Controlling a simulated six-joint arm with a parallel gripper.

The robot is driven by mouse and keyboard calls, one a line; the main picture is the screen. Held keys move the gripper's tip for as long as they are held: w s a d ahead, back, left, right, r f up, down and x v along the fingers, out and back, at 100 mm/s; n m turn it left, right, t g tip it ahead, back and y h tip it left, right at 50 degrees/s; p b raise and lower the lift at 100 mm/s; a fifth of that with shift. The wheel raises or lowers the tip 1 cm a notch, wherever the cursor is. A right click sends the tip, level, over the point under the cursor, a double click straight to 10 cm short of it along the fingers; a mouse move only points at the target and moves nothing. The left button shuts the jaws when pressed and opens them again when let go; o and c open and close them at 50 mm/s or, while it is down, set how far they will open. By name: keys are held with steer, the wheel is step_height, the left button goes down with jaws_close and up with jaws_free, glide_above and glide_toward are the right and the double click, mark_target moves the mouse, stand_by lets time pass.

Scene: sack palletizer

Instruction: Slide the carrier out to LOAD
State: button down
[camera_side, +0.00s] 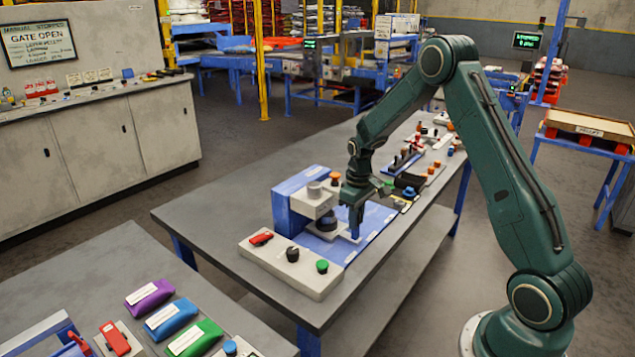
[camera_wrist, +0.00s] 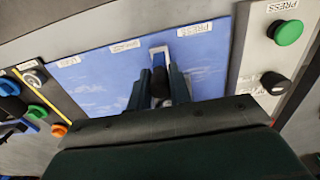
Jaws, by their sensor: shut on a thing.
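The carrier (camera_side: 345,239), a pale flat piece, sits on the blue bed (camera_side: 376,217) beside the press (camera_side: 297,199). A dark round part shows under the press head, and I cannot tell if it rests on the carrier. My gripper (camera_side: 355,226) points down at the carrier's near right end. In the wrist view my gripper (camera_wrist: 161,78) is shut on a dark upright piece, apparently the carrier's handle (camera_wrist: 159,80). A pale bracket-like end of the carrier (camera_wrist: 158,50) shows just beyond the fingertips. The fingers hide part of the carrier.
A control panel (camera_side: 289,263) with a red switch, black knob and green button stands in front of the press. PRESS (camera_wrist: 195,29) is lettered at one end of the bed. Blue bed lies clear along the carrier's other side. More knobbed fixtures (camera_side: 410,180) stand farther along the bench.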

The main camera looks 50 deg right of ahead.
steer(key=shift+d+r, duration=0.1)
steer(key=shift+d, duration=8.05)
steer(key=c, duration=1.1)
jaws_free()
steer(key=shift+r, duration=0.5)
steer(key=shift+r, duration=0.7)
steer(key=shift+r, duration=0.35)
steer(key=shift+r, duration=0.35)
steer(key=shift+r, duration=0.35)
